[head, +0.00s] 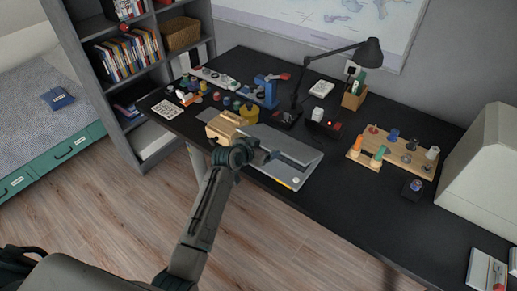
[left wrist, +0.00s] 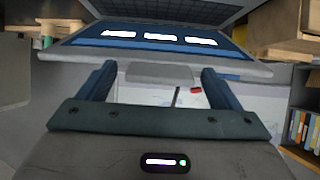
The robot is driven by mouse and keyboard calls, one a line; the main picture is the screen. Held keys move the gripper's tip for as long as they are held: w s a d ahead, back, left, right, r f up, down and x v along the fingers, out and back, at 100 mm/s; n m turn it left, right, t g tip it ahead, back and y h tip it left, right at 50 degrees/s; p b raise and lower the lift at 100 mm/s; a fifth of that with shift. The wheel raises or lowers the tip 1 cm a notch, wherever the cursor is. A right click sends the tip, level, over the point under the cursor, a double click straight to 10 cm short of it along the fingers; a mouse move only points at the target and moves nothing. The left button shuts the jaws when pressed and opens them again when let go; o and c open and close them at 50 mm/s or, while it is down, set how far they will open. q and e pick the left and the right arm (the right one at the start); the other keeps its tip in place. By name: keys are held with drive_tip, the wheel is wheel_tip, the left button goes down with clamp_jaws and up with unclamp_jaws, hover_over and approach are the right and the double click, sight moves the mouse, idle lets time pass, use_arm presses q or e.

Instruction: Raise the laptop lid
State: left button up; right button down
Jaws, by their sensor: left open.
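The grey laptop (head: 281,172) lies near the front edge of the black desk. Its lid (head: 285,139) stands partly raised, with a dark strip between it and the lower part in the head view. In the left wrist view, which looks upside down, the blue screen (left wrist: 160,38) with three white blocks shows beside the dark keyboard (left wrist: 210,12). My left gripper (head: 268,156) is open at the laptop's left side. In its wrist view the two fingers (left wrist: 157,72) reach to the lid's edge; contact is unclear. My right gripper is out of view.
A wooden box (head: 222,126) stands close left of the laptop. A wooden peg board (head: 396,151) lies to the right. The desk's front right is mostly clear.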

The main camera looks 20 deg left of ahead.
use_arm(q)
drive_tip(key=b+v, duration=0.2)
drive_tip(key=v, duration=0.8)
drive_tip(key=shift+s, duration=0.3)
drive_tip(key=shift+r, duration=0.1)
